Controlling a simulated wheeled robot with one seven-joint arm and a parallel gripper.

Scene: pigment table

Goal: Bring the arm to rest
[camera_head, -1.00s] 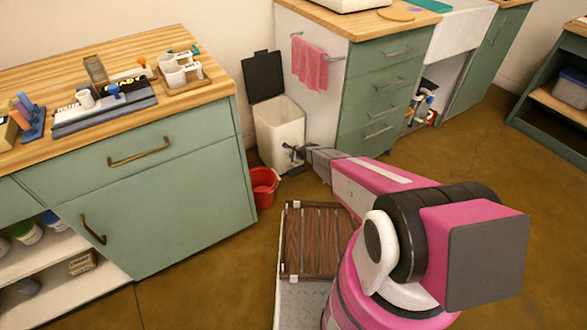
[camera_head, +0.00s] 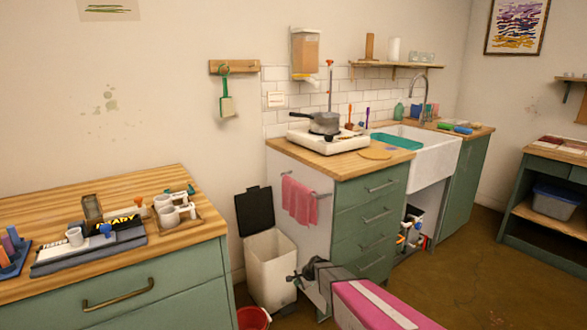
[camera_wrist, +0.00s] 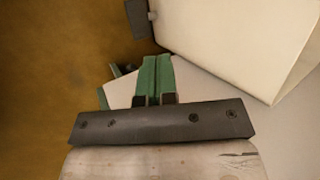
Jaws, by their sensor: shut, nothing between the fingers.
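My arm (camera_head: 368,303) is pink and reaches up from the bottom of the head view. My gripper (camera_head: 291,278) is at its dark far end, in front of the white bin (camera_head: 268,268) as seen from the head. In the wrist view the two green fingers of my gripper (camera_wrist: 157,62) lie side by side, shut with nothing between them. A large pale surface fills the upper right of that view, with brown floor at the left. Whether the fingers touch anything cannot be told.
The bin's dark lid (camera_head: 255,211) stands open. A red bucket (camera_head: 253,318) is beside it on the floor. A green counter (camera_head: 150,288) is at the left. A drawer cabinet (camera_head: 372,213) with a pink towel (camera_head: 299,200) is behind. Open floor (camera_head: 450,270) lies at the right.

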